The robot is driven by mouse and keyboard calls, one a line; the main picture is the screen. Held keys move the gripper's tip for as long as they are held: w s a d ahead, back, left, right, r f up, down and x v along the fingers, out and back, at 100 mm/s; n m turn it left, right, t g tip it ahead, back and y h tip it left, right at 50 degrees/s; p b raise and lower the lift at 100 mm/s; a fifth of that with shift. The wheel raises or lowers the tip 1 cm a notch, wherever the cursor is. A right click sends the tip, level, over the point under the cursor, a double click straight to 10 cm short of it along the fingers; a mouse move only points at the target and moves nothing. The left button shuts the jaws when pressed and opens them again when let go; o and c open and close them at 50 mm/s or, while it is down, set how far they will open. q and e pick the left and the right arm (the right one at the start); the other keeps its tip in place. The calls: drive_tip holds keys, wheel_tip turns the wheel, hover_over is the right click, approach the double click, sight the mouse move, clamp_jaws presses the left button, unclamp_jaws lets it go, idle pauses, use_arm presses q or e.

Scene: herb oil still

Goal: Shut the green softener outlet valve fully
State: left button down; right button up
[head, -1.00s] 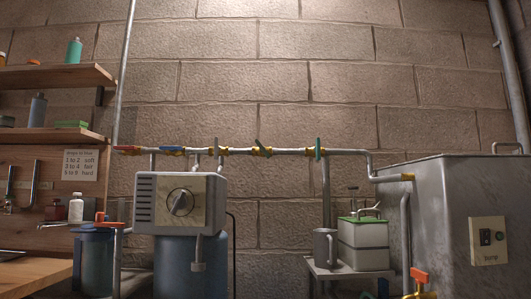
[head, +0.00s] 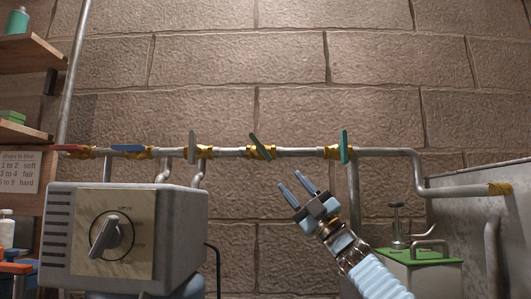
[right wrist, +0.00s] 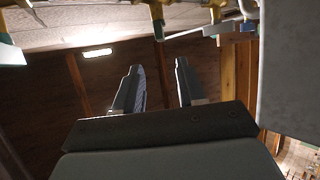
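The other has a teal-green lever (head: 344,146) standing upright, square to the pipe. No label shows which is the softener outlet. My right gripper (head: 291,180) is below the pipe, between these two valves in the head view, pointing up and left. Its fingers are apart and empty, touching no lever. My left gripper is not in view.
Grey (head: 192,147), blue (head: 128,148) and red (head: 70,149) levers share the pipe (head: 300,152). A grey control box (head: 175,240) with a dial stands lower left. A green-lidded container (head: 420,256) and metal tank (head: 465,215) are at right.

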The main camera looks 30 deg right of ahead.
sight(264, 151)
drive_tip(key=p+x, duration=0.7)
drive_tip(key=x, duration=0.5)
drive_tip(key=shift+r+p, duration=0.15)
drive_tip(key=shift+p, duration=0.25)
drive_tip(key=shift+w+a+r+p, duration=0.25)
drive_tip(key=shift+w+p, duration=0.1)
drive_tip(key=shift+c, duration=0.3)
clamp_jaws()
